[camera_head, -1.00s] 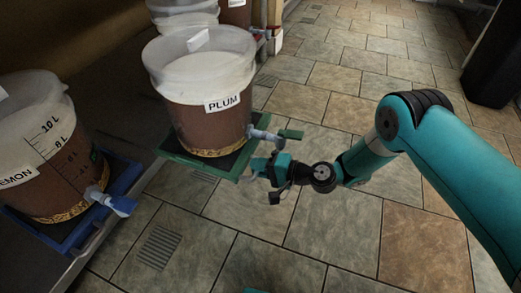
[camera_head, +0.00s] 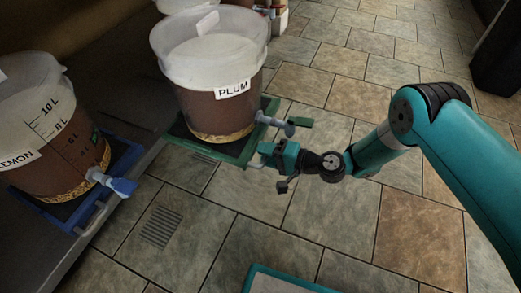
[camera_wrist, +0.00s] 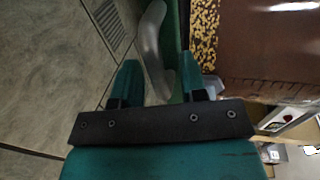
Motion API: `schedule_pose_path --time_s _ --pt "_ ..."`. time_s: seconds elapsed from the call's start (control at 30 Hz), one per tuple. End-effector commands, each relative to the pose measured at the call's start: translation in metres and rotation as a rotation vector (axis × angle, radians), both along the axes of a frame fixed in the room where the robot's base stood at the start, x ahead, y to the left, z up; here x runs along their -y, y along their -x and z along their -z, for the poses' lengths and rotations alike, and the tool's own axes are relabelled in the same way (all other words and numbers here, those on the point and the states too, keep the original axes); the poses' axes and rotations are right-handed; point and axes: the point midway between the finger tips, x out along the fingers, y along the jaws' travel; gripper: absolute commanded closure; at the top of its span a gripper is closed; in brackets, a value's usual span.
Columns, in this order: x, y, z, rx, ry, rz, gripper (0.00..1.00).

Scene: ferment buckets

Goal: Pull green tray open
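The green tray (camera_head: 229,156) juts out past the shelf edge over the floor in the head view, with the PLUM bucket (camera_head: 213,100) on it. In the wrist view the tray's green front (camera_wrist: 172,28) runs up the picture. Its grey curved handle (camera_wrist: 152,45) passes between the two fingers of my gripper (camera_wrist: 158,70). The fingers stand apart, with a visible gap beside the handle on the right. In the head view my gripper (camera_head: 268,156) is at the tray's front edge. Contact between fingers and handle is unclear.
The PLUM tap (camera_head: 275,122) sticks out just above my gripper. Tiled floor (camera_head: 335,225) is clear in front. A dark object (camera_head: 500,65) stands far right.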

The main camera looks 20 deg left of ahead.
Motion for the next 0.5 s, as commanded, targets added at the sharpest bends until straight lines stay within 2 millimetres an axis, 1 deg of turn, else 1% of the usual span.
schedule_pose_path --time_s 0.33,0.43,0.5 --pt "-0.002 0.002 0.000 0.000 0.001 -0.005 0.61" --pt "0.003 0.001 -0.002 -0.002 0.002 -0.004 0.61" --pt "0.012 0.001 -0.005 -0.003 0.003 -0.002 0.61"
